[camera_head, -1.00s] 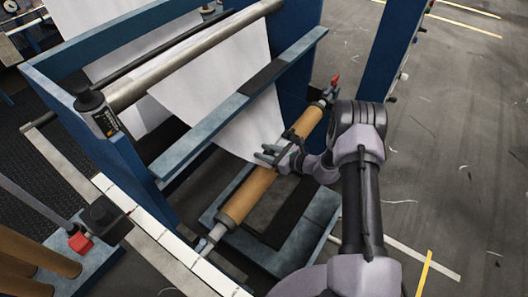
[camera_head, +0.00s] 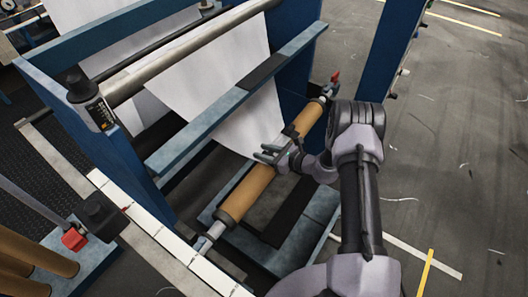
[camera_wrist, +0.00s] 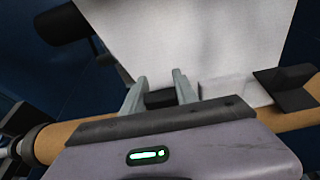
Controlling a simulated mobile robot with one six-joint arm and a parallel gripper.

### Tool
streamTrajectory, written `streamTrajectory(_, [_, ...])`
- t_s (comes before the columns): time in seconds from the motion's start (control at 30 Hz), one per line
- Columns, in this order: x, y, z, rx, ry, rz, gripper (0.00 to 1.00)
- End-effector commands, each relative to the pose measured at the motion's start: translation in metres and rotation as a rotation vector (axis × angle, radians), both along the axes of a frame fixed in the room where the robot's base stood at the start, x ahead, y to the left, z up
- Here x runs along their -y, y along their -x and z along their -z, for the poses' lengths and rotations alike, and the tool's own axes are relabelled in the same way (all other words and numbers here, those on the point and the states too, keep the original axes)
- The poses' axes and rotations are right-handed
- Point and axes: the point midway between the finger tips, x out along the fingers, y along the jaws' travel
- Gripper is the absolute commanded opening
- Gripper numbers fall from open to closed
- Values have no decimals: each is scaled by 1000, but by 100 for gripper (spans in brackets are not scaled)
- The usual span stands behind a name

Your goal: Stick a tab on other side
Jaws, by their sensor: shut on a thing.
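The white web (camera_head: 245,120) hangs from the upper roller down to the brown core (camera_head: 248,192), which lies on a tilted shaft. My gripper (camera_head: 268,154) is at the web's lower edge, over the core. In the wrist view, my gripper (camera_wrist: 160,84) is shut on a small dark block (camera_wrist: 160,98), seemingly a tab, between its fingers. Its underside is hidden, so contact with the web cannot be told. Another dark tab-like piece (camera_wrist: 285,88) sits at the web's right edge on the core. A pale strip (camera_wrist: 225,86) shows between them.
A blue crossbar (camera_head: 230,105) runs above my gripper. A blue frame post (camera_head: 385,50) stands at the right. A black box with a red part (camera_head: 74,239) and brown rolls (camera_head: 35,255) are at lower left. Open floor (camera_head: 460,150) lies at right.

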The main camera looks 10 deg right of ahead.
Motion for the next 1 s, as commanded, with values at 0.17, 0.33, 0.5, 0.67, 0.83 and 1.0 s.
streamTrajectory(0.17, [0, 0, 0, 0, 0, 0, 0])
streamTrajectory(0.33, [0, 0, 0, 0, 0, 0, 0])
streamTrajectory(0.5, [0, 0, 3, 0, 0, 0, 0])
streamTrajectory(0.67, [0, 0, 3, 0, 0, 0, 53])
streamTrajectory(0.83, [0, 0, 3, 0, 0, 0, 60])
streamTrajectory(1.0, [0, 0, 3, 0, 0, 0, 60])
